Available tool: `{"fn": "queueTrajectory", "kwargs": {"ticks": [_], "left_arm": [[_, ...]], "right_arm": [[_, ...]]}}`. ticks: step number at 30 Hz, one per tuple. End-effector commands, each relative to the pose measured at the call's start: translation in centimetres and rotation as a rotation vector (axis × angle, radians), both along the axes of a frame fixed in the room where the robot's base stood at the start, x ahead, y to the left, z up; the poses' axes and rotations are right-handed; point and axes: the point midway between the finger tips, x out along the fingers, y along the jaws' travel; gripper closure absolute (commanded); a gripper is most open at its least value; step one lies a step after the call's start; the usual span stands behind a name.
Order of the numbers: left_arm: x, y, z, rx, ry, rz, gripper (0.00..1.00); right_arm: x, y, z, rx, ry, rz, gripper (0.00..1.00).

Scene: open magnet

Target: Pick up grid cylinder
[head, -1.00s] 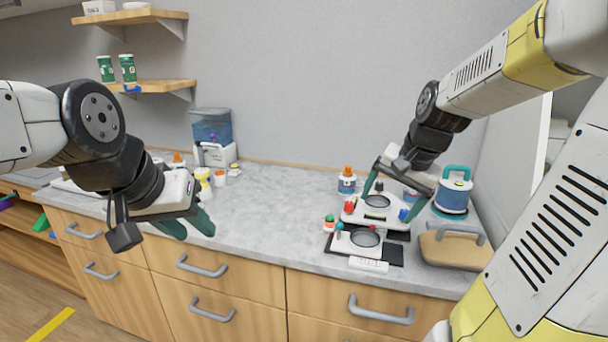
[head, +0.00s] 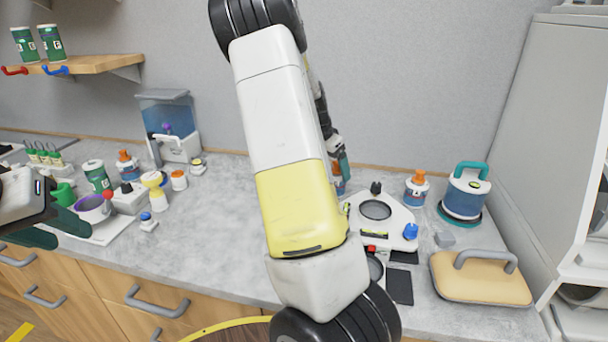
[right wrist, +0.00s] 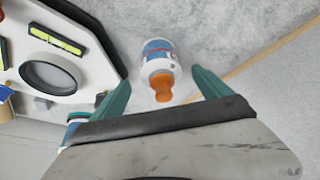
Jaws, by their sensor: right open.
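Nothing is clearly marked as the grid cylinder; I cannot tell which item it is. A white bottle with a blue label and orange cap (right wrist: 160,68) shows in the right wrist view, lying in the gap between the fingertips with space on both sides. In the head view a bottle (head: 337,181) is partly hidden behind my right arm. My right gripper (right wrist: 155,84) is open and empty; in the head view only part of it (head: 343,165) shows beside that bottle. My left gripper (head: 52,229) is at the lower left, fingers apart, empty, near a purple bowl (head: 92,208).
A white device with a round window (head: 393,217) stands right of the bottle. A second orange-capped bottle (head: 416,190), a blue canister (head: 463,197) and a handled tan board (head: 482,278) are further right. A water dispenser (head: 170,120) stands left. The counter's middle (head: 225,215) is mostly clear.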

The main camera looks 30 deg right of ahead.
Motion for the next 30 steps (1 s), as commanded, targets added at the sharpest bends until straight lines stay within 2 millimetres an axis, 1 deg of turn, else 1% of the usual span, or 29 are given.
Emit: {"fn": "queueTrajectory", "kwargs": {"ticks": [7, 10, 13, 19, 20, 21, 23, 24, 26, 30], "left_arm": [[0.0, 0.0, 0.0, 0.000, 0.000, 0.000, 0.64], [0.0, 0.0, 0.0, 0.000, 0.000, 0.000, 0.64], [0.0, 0.0, 0.0, 0.000, 0.000, 0.000, 0.64], [0.0, 0.0, 0.0, 0.000, 0.000, 0.000, 0.64], [0.0, 0.0, 0.0, 0.000, 0.000, 0.000, 0.64], [0.0, 0.0, 0.0, 0.000, 0.000, 0.000, 0.64], [0.0, 0.0, 0.0, 0.000, 0.000, 0.000, 0.64], [0.0, 0.0, 0.0, 0.000, 0.000, 0.000, 0.64], [0.0, 0.0, 0.0, 0.000, 0.000, 0.000, 0.64], [0.0, 0.0, 0.0, 0.000, 0.000, 0.000, 0.64]], "right_arm": [[0.4, -1.0, -3.4, 0.001, 0.004, -0.001, 0.12], [0.6, -1.5, -4.5, 0.001, 0.003, 0.000, 0.12], [0.7, -1.7, -5.1, 0.001, 0.001, 0.001, 0.12], [0.7, -1.7, -5.1, 0.001, -0.001, 0.003, 0.12], [0.7, -1.7, -5.1, 0.001, -0.001, 0.003, 0.14], [0.7, -1.7, -5.1, 0.001, -0.001, 0.003, 0.22], [0.7, -1.7, -5.1, 0.001, -0.001, 0.003, 0.33], [0.7, -1.7, -5.1, 0.001, -0.001, 0.003, 0.41], [0.7, -1.7, -5.1, 0.001, -0.001, 0.003, 0.53], [0.7, -1.7, -5.1, 0.001, -0.001, 0.003, 0.81]]}}
